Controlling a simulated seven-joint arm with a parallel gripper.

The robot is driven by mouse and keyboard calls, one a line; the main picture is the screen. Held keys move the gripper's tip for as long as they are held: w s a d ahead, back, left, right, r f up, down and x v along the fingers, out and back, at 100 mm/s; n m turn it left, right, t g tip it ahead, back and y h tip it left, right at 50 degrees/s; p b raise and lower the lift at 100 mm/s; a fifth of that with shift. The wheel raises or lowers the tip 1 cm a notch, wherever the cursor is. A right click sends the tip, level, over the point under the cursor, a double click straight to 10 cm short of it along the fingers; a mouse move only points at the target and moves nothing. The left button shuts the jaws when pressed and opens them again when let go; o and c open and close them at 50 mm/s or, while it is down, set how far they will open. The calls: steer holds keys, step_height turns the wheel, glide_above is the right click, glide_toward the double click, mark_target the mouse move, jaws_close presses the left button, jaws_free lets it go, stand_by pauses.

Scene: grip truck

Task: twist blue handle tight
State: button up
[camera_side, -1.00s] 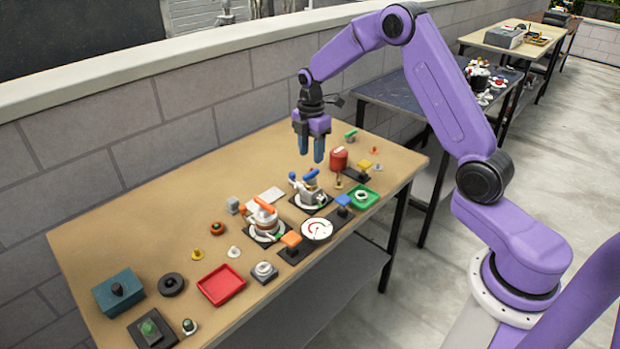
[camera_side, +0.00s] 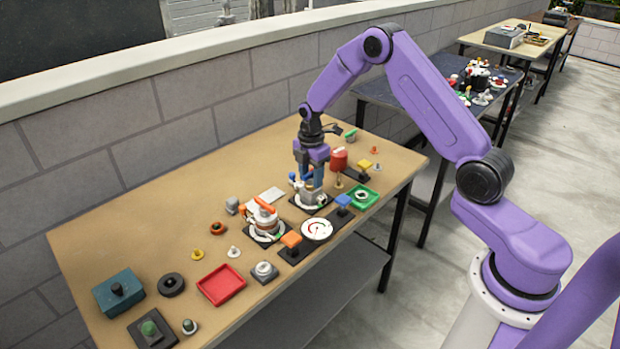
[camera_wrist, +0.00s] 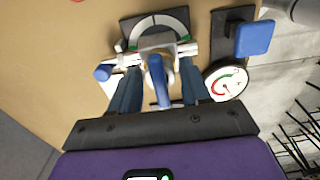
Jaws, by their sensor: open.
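The blue handle (camera_wrist: 157,82) is a rounded bar on a grey and white fixture (camera_wrist: 152,32) with a round dial plate on a black base. My gripper (camera_wrist: 159,72) is open above it, with one blue-grey finger on each side of the handle. I see gaps between the handle and both fingers. In the side view my gripper (camera_side: 309,184) is lowered over the fixture (camera_side: 312,197), and its fingers hide most of the handle. A smaller blue-ended lever (camera_wrist: 103,72) sticks out at the fixture's left.
A white gauge (camera_wrist: 225,83) and a blue square block (camera_wrist: 253,38) are right of the fixture in the wrist view. A similar orange-handled fixture (camera_side: 263,220) stands close by on the left. A red canister (camera_side: 338,160) and green tray (camera_side: 363,197) are to the right.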

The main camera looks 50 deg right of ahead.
steer(key=c, duration=0.8)
steer(key=shift+o, duration=0.2)
steer(key=shift+m, duration=2.5)
steer(key=m, duration=1)
steer(key=shift+m, duration=2.8)
steer(key=o, duration=0.7)
